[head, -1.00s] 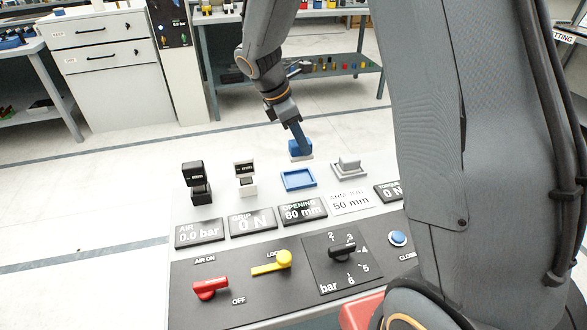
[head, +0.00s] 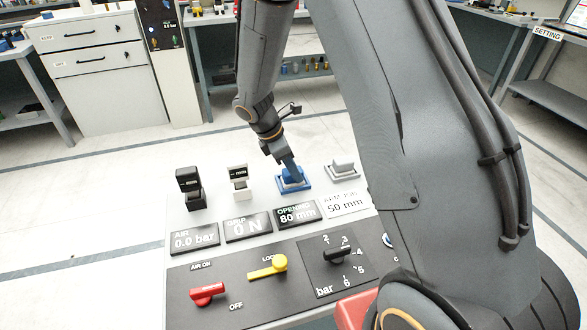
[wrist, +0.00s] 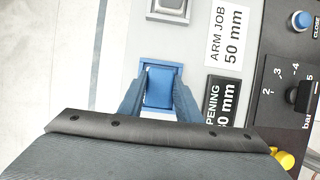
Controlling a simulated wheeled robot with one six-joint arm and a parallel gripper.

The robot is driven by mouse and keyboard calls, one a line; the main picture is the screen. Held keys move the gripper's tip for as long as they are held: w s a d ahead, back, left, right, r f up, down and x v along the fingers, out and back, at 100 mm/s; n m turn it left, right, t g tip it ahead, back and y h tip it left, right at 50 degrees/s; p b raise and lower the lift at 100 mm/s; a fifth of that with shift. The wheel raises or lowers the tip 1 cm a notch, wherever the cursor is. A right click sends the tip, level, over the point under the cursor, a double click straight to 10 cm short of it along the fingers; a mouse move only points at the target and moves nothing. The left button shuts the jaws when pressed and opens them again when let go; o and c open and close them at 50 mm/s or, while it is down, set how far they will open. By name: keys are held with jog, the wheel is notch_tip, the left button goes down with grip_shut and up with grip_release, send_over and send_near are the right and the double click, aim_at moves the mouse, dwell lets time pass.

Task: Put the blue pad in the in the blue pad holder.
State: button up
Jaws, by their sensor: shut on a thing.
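The blue pad (head: 292,177) is between the fingers of my gripper (head: 289,168), which is shut on it. The blue pad holder (head: 296,191) is a shallow blue frame on the pale panel top, between the white stand and the grey holder. The pad is at the holder, inside its outline in the head view. In the wrist view the pad (wrist: 158,90) lies between my two fingers, and the holder's rim (wrist: 160,62) shows past its far end. I cannot tell whether the pad touches the holder's floor. The fingers hide part of the holder.
A grey holder (head: 343,171) with a grey block stands to the right. A white stand (head: 239,182) and a black stand (head: 190,188) are to the left. Label plates and a dark control panel with red (head: 207,293) and yellow (head: 268,267) levers are in front.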

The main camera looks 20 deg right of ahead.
jog(key=o, duration=1.1)
jog(key=b+v, duration=0.2)
jog(key=v, duration=1)
jog(key=s+d+m+y, duration=0.2)
jog(key=s+m, duration=0.7)
jog(key=s, duration=0.1)
jog(key=s+d+f+m+y, duration=0.1)
jog(key=s+d+m+y, duration=0.1)
jog(key=s+m, duration=0.7)
jog(key=shift+s+y, duration=0.3)
jog(key=shift+s, duration=0.75)
jog(key=shift+d, duration=0.15)
